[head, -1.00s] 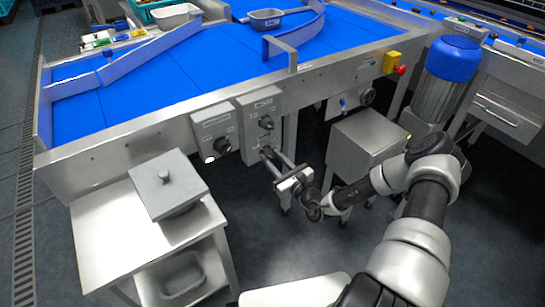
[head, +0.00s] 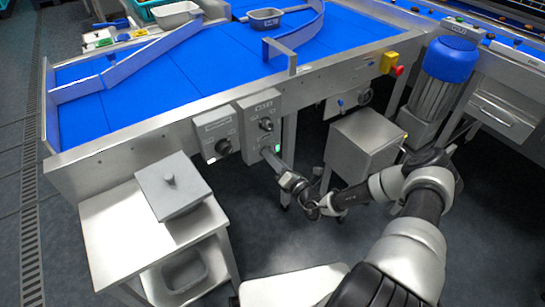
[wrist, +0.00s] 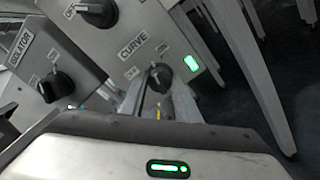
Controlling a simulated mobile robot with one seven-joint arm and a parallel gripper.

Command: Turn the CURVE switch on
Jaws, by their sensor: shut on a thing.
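The CURVE switch (wrist: 160,77) is a black knob on a grey control box (head: 258,108) under the blue belt table. OFF and ON are printed around it, and a lamp (wrist: 190,62) beside it glows green. The lamp (head: 278,148) also shows lit in the head view. My gripper (wrist: 158,100) is shut on the knob, one finger on each side. In the head view my gripper (head: 270,156) is turned edge-on and hides the knob. The exact direction of the knob's pointer is hard to read.
Another knob (head: 265,124) sits above on the same box. The ISOLATOR box (head: 217,134) is just left. A steel side table (head: 110,222) with a lidded grey container (head: 172,188) stands further left. A steel cabinet (head: 362,142) stands to the right. Table legs are close by.

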